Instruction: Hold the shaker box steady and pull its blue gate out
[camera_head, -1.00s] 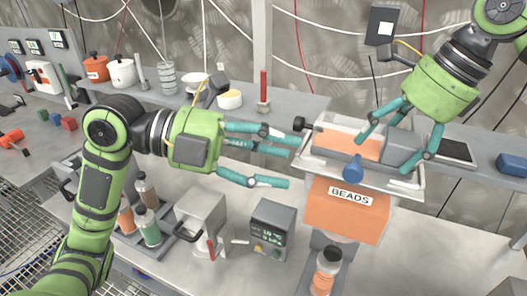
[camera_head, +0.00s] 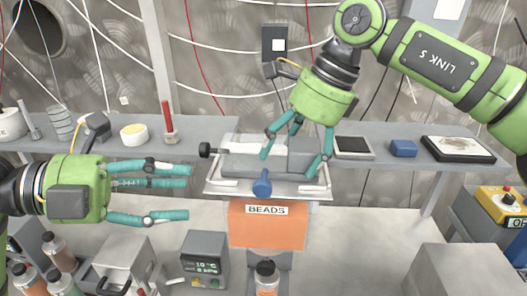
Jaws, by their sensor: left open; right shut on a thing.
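The shaker box (camera_head: 240,168) is a grey, open-topped box in the pale frame above the orange hopper (camera_head: 267,232) labelled BEADS. A blue handle (camera_head: 262,184), which looks like the gate's, sticks out at the box's front, and a black knob (camera_head: 204,149) is at its left. My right gripper (camera_head: 288,167) comes down from above and is shut on the box, its fingers straddling it. My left gripper (camera_head: 190,193) is open and empty, left of the box and apart from the handle. The gate's plate is hidden.
A bottle (camera_head: 266,277) stands under the hopper. A display unit (camera_head: 205,260) and a grey machine (camera_head: 122,262) stand below my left gripper. On the rear shelf are a red-handled tool (camera_head: 168,120), a dark tray (camera_head: 353,147) and a blue block (camera_head: 403,148).

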